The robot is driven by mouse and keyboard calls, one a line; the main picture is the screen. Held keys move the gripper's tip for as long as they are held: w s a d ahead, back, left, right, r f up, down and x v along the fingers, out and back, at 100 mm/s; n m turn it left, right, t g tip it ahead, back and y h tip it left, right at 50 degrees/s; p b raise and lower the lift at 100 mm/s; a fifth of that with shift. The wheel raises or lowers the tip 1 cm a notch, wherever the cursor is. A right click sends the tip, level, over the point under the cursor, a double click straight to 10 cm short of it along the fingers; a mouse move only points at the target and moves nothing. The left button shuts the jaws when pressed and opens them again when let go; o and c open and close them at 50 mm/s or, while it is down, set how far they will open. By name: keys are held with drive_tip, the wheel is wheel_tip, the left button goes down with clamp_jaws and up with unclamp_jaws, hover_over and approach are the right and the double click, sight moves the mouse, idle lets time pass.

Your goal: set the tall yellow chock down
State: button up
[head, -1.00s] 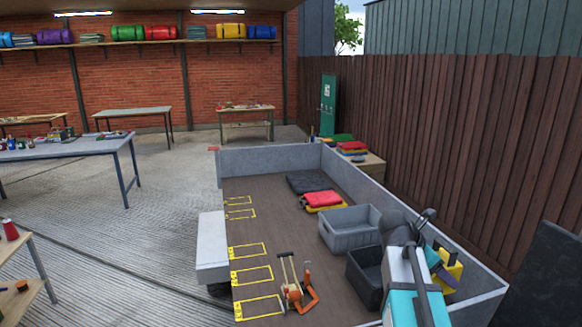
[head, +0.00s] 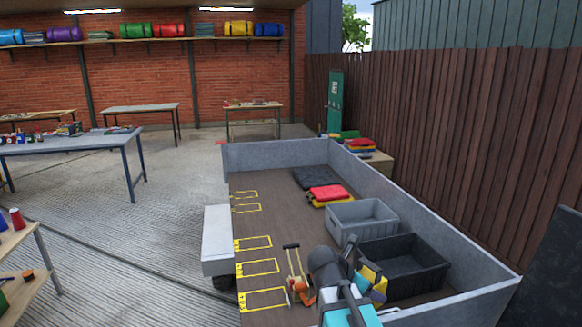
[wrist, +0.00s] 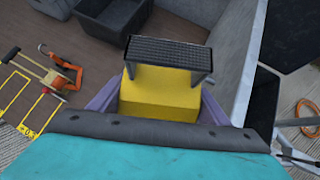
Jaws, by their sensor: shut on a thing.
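The tall yellow chock (head: 374,276) is a yellow block with a dark ribbed plate at one end. It also shows in the wrist view (wrist: 160,96), with the plate toward the top of that picture. My gripper (head: 366,284) is shut on it, one purple finger on each side in the wrist view. The chock appears held up over the near right part of the brown trailer bed (head: 280,230). My arm hides part of it in the head view, and its underside is hidden.
A black crate (head: 405,258) and a grey crate (head: 362,219) stand right of the middle. Yellow outlined bays (head: 258,266) line the bed's left side. A mallet and an orange tool (wrist: 68,70) lie near them. Grey walls (head: 440,220) edge the bed; its middle is clear.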

drive_tip(key=shift+n+t, duration=0.3)
drive_tip(key=shift+n, duration=0.1)
drive_tip(key=a, duration=0.1)
drive_tip(key=a+f, duration=0.2)
drive_tip(key=a, duration=0.1)
drive_tip(key=shift+s+b, duration=0.2)
drive_tip(key=shift+b, duration=0.1)
